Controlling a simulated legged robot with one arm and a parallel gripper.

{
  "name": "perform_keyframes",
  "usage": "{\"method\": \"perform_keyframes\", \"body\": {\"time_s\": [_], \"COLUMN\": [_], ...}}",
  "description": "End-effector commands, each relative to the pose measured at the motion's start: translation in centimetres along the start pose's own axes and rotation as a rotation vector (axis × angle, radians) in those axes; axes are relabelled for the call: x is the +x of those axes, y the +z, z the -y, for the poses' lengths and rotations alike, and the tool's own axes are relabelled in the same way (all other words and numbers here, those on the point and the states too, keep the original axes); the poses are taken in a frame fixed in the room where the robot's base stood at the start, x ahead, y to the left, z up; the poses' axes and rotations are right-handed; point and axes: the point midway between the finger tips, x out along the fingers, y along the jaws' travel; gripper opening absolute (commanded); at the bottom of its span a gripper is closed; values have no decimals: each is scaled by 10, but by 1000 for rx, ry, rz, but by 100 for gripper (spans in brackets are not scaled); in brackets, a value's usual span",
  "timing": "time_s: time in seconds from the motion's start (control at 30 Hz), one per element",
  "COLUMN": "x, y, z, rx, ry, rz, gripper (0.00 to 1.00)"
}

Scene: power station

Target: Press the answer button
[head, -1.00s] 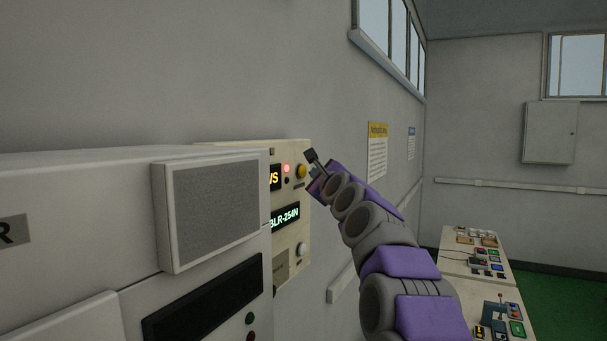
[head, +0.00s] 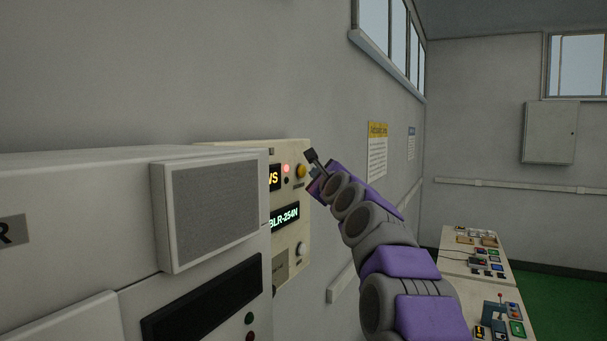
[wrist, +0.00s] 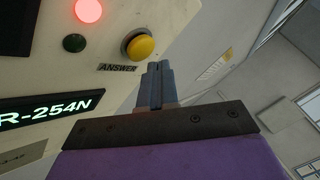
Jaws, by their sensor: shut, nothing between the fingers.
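The answer button is a round yellow button (wrist: 139,45) in a metal ring, with the label "ANSWER" (wrist: 117,67) beneath it in the wrist view. In the head view the yellow button (head: 301,171) sits at the upper right of the cream wall panel (head: 294,240). My gripper (wrist: 158,66) is shut and empty, its fingertips just below and right of the button in the wrist view. I cannot tell the exact gap, but they do not cover the button.
A lit red lamp (wrist: 89,10) and a dark green one (wrist: 75,43) are left of the button. A display reads "R-254N" (wrist: 46,110). A speaker box (head: 210,212) stands nearer, left of the panel. A console (head: 485,262) stands at the right.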

Motion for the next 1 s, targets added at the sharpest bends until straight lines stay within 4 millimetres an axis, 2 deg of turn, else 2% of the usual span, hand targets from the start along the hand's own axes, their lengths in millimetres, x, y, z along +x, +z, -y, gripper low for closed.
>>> {"method": "perform_keyframes", "body": {"time_s": [1.0], "x": [5], "y": [6], "z": [-3], "rx": [0], "ry": [1], "rz": [0], "gripper": [0]}}
